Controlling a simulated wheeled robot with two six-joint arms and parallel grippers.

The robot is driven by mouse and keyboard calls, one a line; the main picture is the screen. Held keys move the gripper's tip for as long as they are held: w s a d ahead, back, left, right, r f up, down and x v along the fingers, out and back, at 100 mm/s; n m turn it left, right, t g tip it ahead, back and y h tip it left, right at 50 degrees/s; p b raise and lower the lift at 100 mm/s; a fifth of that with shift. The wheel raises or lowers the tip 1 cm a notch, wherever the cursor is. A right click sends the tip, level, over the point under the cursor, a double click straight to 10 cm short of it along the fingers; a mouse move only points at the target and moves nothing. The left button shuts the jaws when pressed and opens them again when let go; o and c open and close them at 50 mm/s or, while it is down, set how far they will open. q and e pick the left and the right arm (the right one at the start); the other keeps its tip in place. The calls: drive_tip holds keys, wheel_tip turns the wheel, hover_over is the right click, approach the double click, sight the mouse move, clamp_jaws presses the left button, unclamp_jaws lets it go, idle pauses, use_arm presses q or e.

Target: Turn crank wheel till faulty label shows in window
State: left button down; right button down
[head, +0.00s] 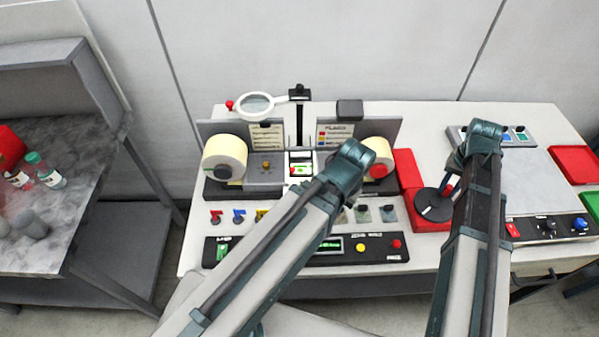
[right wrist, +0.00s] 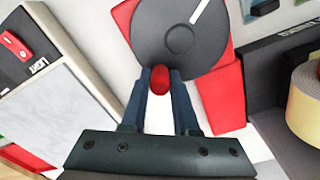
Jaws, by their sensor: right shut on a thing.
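The crank wheel (head: 432,208) is a dark disc with a white mark, on a red mount at the right end of the rewinder. It fills the top of the right wrist view (right wrist: 178,42), its white mark pointing to the upper right. My right gripper (head: 452,187) is shut on the wheel's red knob (right wrist: 160,78), which sits between the fingers at the rim. The small window (head: 301,170) between the label rolls shows a light label with green and a little red; its print is too small to read. My left arm's gripper does not show.
A cream roll (head: 226,152) stands left of the window and another roll (head: 380,150) stands right, partly behind my left arm. A magnifier (head: 256,104) stands behind. A red tray (head: 575,164) and a green tray (head: 592,203) lie at the far right.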

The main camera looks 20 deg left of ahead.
sight(441, 216)
drive_tip(key=shift+d, duration=0.25)
idle(0.5)
drive_tip(key=shift+s+d, duration=0.45)
drive_tip(key=shift+s, duration=0.15)
drive_tip(key=s, duration=0.4)
drive_tip(key=shift+d, duration=0.25)
drive_tip(key=shift+s+a, duration=0.95)
drive_tip(key=shift+s, duration=0.15)
drive_tip(key=shift+s+a, duration=0.1)
drive_tip(key=shift+a, duration=0.25)
